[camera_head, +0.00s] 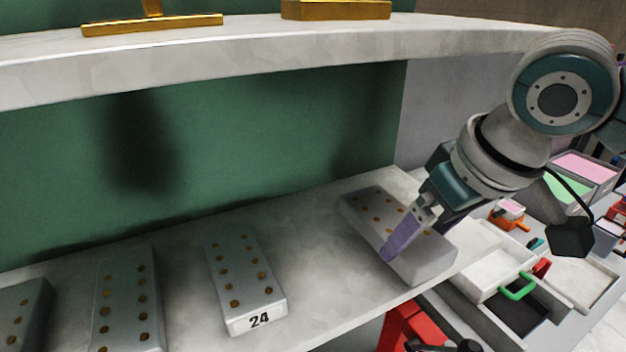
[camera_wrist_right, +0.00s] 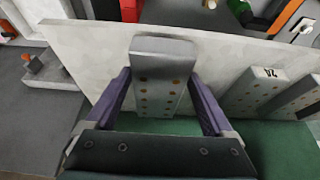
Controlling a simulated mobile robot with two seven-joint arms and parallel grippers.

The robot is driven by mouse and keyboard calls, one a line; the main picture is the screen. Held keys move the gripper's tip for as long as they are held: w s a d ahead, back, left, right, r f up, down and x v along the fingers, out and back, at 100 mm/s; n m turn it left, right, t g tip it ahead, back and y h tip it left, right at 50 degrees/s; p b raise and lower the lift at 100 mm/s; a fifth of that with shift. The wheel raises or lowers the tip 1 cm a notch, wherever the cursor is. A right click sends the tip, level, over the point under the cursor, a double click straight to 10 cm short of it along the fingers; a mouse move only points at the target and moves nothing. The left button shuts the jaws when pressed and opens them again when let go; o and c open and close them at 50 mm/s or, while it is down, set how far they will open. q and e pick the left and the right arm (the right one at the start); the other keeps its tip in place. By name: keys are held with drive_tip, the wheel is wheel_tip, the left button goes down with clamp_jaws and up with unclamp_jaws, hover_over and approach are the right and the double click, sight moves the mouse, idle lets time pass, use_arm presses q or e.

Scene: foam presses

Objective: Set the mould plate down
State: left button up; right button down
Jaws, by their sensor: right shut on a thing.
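A grey mould plate (camera_head: 365,207) with rows of brass-coloured dots is at the right end of the pale shelf (camera_head: 330,285). My right gripper (camera_head: 405,232) reaches down from the upper right and is shut across the plate's width. One purple finger shows on the near side; the far one is hidden in the head view. In the right wrist view the plate (camera_wrist_right: 160,72) sits between both purple fingers, its front end near the shelf's front edge. It lies low over the shelf; I cannot tell whether its underside touches. My left gripper is not in view.
A plate marked 24 (camera_head: 243,270) lies to the left on the shelf, with more dotted plates (camera_head: 127,300) beyond it. Bare shelf separates it from the held plate. A green panel (camera_head: 250,150) stands behind, and an upper ledge (camera_head: 250,48) overhangs. Trays (camera_head: 495,272) stand below right.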

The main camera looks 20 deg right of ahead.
drive_tip(key=w, duration=0.2)
drive_tip(key=shift+w+a, duration=0.1)
drive_tip(key=shift+w, duration=0.2)
drive_tip(key=shift+w+r+p, duration=0.1)
drive_tip(key=shift+w+p, duration=0.2)
drive_tip(key=shift+p, duration=0.05)
wheel_tip(320, 180, down, 3)
drive_tip(key=shift+s+r+p, duration=0.1)
drive_tip(key=shift+r+p, duration=0.1)
drive_tip(key=shift+p, duration=0.5)
drive_tip(key=shift+f, duration=0.55)
unclamp_jaws()
drive_tip(key=shift+f, duration=0.15)
